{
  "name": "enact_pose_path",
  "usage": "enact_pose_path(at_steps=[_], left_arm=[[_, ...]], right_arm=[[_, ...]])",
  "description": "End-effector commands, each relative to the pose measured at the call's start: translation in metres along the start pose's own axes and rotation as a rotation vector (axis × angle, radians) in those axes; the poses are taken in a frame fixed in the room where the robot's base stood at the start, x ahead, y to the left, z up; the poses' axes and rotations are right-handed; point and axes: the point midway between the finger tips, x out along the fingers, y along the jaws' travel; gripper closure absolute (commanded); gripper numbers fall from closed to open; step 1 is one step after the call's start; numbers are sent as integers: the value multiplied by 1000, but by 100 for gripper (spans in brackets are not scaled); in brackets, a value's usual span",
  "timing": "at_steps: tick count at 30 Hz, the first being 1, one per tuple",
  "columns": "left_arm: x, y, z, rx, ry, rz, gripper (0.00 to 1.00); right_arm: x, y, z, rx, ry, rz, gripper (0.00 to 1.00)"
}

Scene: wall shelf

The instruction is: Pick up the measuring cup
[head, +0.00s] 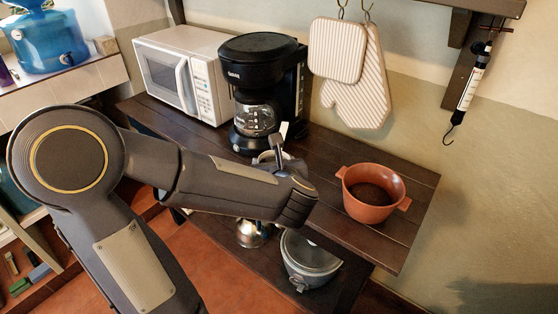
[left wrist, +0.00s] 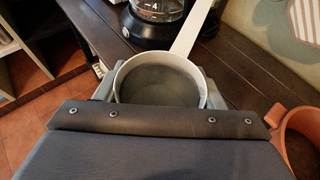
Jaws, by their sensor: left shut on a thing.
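The measuring cup (left wrist: 160,82) is a pale grey round cup with a long flat light handle (left wrist: 192,28) that points away towards the coffee maker. In the left wrist view it sits between the two fingers of my left gripper (left wrist: 158,92), which is shut on it. In the head view the cup (head: 266,157) is mostly hidden behind my left gripper (head: 278,148) and forearm, in front of the coffee maker. I cannot tell whether the cup touches the shelf top. My right gripper is not in view.
A black coffee maker (head: 264,75) stands just behind the cup, with a white microwave (head: 186,72) to its left. An orange pot (head: 372,195) stands on the dark wooden shelf (head: 412,180) at the right. A lidded grey pot (head: 310,262) is on the lower shelf.

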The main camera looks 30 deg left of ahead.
Motion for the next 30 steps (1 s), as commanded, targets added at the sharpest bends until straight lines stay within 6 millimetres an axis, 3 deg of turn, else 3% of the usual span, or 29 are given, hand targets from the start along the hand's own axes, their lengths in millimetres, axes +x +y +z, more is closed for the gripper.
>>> enact_pose_path(at_steps=[15, 30], left_arm=[[-34, 23, 5, -1, -2, -1, 65], [-44, 29, 5, 0, 0, -1, 65]], right_arm=[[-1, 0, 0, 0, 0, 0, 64], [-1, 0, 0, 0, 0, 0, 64]])
